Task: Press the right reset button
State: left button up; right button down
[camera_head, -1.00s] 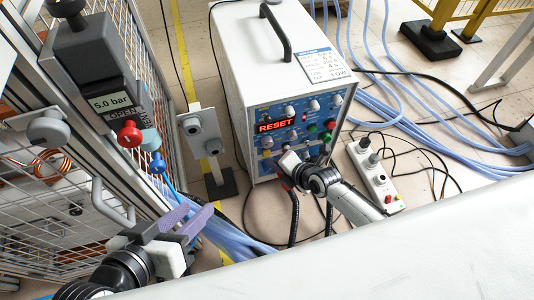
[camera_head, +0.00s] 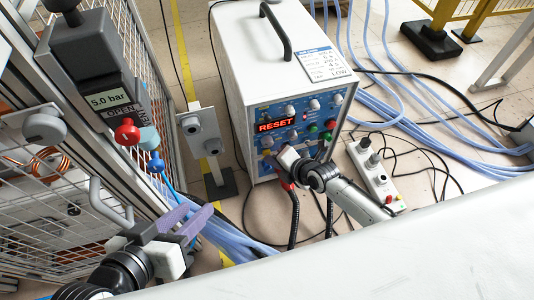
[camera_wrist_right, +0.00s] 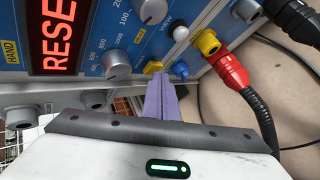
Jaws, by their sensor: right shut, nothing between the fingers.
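The heater's blue control panel (camera_head: 283,136) has a red display (camera_head: 276,126) reading RESET, with several knobs and buttons. My right gripper (camera_head: 281,160) is in front of the panel's lower part, its fingers mostly hidden in the head view. In the right wrist view its purple fingers (camera_wrist_right: 158,80) are shut and empty, their tips at a yellow button (camera_wrist_right: 153,67). I cannot tell whether they touch it. A blue button (camera_wrist_right: 180,69) is just to the right. No reset label is readable on either. My left gripper (camera_head: 199,207) is open and empty, far left of the panel.
A power strip (camera_head: 374,174) and blue hoses lie on the floor to the right.

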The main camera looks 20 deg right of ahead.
jog(key=shift+w, duration=0.2)
dwell(0.3)
jog(key=shift+s+p, duration=0.45)
jog(key=shift+s, duration=0.4)
jog(key=s+p, duration=0.3)
jog(key=s, duration=0.2)
jog(key=shift+d, duration=0.1)
dwell(0.8)
